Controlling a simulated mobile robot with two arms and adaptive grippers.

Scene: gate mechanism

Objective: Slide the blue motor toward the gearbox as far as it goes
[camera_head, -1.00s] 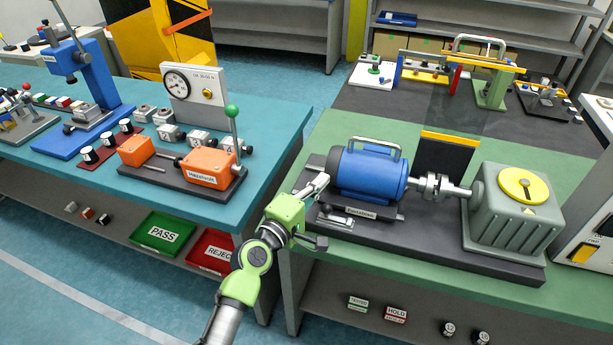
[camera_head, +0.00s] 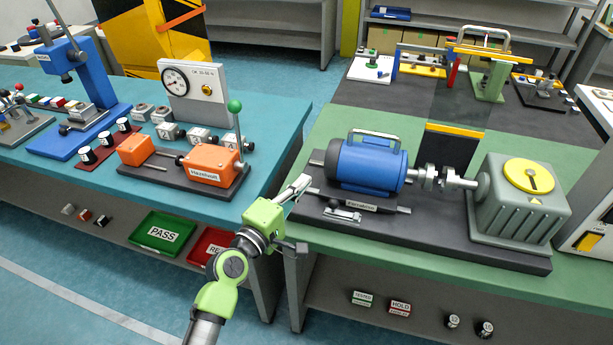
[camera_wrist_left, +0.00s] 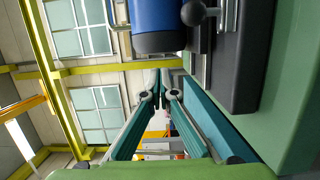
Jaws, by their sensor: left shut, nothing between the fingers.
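The blue motor (camera_head: 367,167), with a metal handle on top, sits on the dark base plate (camera_head: 420,231) to the left of the grey-green gearbox (camera_head: 520,212). Coupling parts (camera_head: 428,177) lie between them, with a narrow gap between the flanges. My left gripper (camera_head: 303,183) is shut and empty, just left of the motor's near side and apart from it. In the left wrist view, the closed fingertips (camera_wrist_left: 158,93) are below the motor's blue body (camera_wrist_left: 155,16). My right gripper is not in view.
A metal clamp (camera_head: 342,214) and a labelled rail (camera_head: 362,205) lie in front of the motor. A black panel with a yellow top (camera_head: 452,150) stands behind the coupling. The teal table (camera_head: 268,120) with an orange device (camera_head: 212,166) is to the left, across a gap.

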